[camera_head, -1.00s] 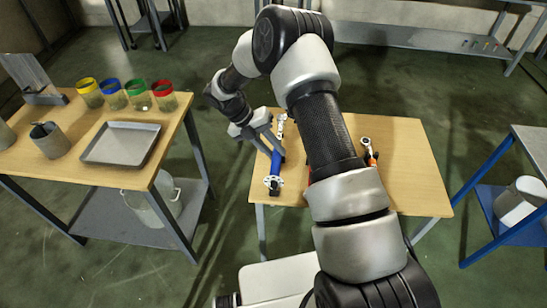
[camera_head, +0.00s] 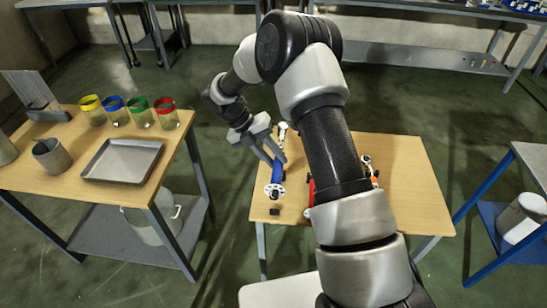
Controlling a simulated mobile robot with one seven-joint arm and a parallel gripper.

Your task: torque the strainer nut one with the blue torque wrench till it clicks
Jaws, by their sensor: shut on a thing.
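The blue torque wrench (camera_head: 277,174) is at the left side of the small wooden table (camera_head: 405,195). Its silver head points away, and a pale round end faces the front of the table. My gripper (camera_head: 277,155) is shut on the wrench from the left and seems to hold it a little above the tabletop. The fingers partly hide the handle. I cannot make out strainer nut one in this view.
A small dark block (camera_head: 275,211) sits at the table's front left. A red and an orange item are mostly behind my arm. The left bench (camera_head: 70,178) holds a metal tray (camera_head: 122,160) and several colour-rimmed jars. A blue-framed stand (camera_head: 493,225) is at right.

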